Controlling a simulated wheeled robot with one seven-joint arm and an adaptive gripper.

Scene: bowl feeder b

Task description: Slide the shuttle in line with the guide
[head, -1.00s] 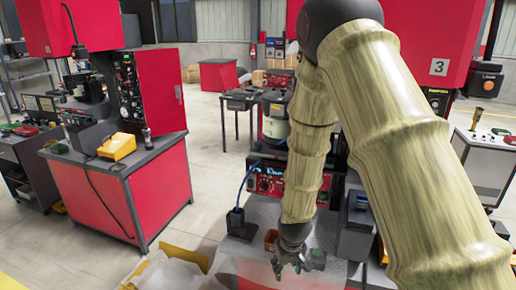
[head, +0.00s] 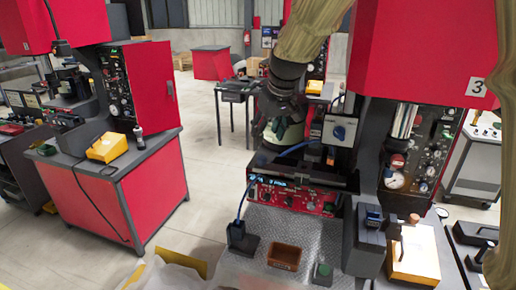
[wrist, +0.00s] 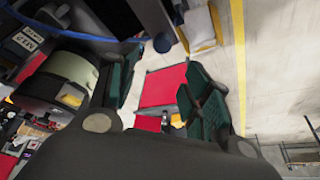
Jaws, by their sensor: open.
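My gripper (head: 272,128) points down beside the pale bowl (head: 291,132) of the feeder in the head view. In the wrist view its two dark green fingers are spread, with nothing between them (wrist: 158,85). A dark rail-like assembly (head: 318,178) lies in front of the bowl, above the red control panel (head: 292,195). A small orange piece (head: 331,155) shows at its right part. I cannot tell for certain which part is the shuttle or the guide. My gripper hides part of the feeder.
A metal plate in front holds a brown bin (head: 285,257), a green button box (head: 322,274) and a black block with a blue cable (head: 243,240). A box with a blue knob (head: 339,131) stands right of the bowl. A red cabinet (head: 415,50) overhangs at right.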

